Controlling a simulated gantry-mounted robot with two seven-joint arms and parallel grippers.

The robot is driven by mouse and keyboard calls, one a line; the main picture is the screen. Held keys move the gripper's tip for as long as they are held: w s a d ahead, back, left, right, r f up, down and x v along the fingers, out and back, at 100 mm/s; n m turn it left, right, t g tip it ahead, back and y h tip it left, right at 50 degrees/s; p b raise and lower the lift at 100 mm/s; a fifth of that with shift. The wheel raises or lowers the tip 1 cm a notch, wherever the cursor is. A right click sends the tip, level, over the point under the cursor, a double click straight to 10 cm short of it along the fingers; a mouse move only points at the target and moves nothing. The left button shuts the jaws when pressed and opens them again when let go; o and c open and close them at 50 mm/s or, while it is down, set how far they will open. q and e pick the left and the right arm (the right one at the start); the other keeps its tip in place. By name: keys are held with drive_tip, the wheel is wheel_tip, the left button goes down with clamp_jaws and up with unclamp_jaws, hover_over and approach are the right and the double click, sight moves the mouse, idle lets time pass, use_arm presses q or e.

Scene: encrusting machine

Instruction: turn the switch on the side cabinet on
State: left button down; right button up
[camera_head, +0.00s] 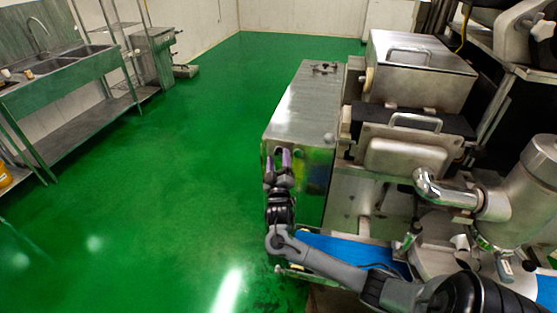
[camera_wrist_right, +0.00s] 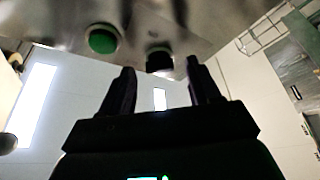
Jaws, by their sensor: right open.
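The side cabinet (camera_head: 303,108) is a tall steel box at the left side of the machine. My right gripper (camera_head: 278,160) is up against the cabinet's near left part in the head view, with its fingers pointing away from me. In the right wrist view the gripper (camera_wrist_right: 160,88) is open, with nothing between its fingers. A dark round switch (camera_wrist_right: 158,59) on the cabinet face lies just beyond the gap between the fingertips. A green round button (camera_wrist_right: 103,39) is to its left. Contact with the switch and its turned position cannot be told. My left gripper is not in view.
The encrusting machine (camera_head: 405,145) with steel covers and handles fills the right side. A blue conveyor belt (camera_head: 340,250) lies below my right forearm. A steel sink bench (camera_head: 70,72) stands at the far left. The green floor (camera_head: 170,170) between is clear.

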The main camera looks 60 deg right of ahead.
drive_tip(key=shift+w+d+r, duration=0.1)
drive_tip(key=shift+w+d, duration=0.1)
drive_tip(key=shift+d, duration=0.05)
drive_tip(key=c, duration=1)
drive_tip(key=shift+c, duration=0.2)
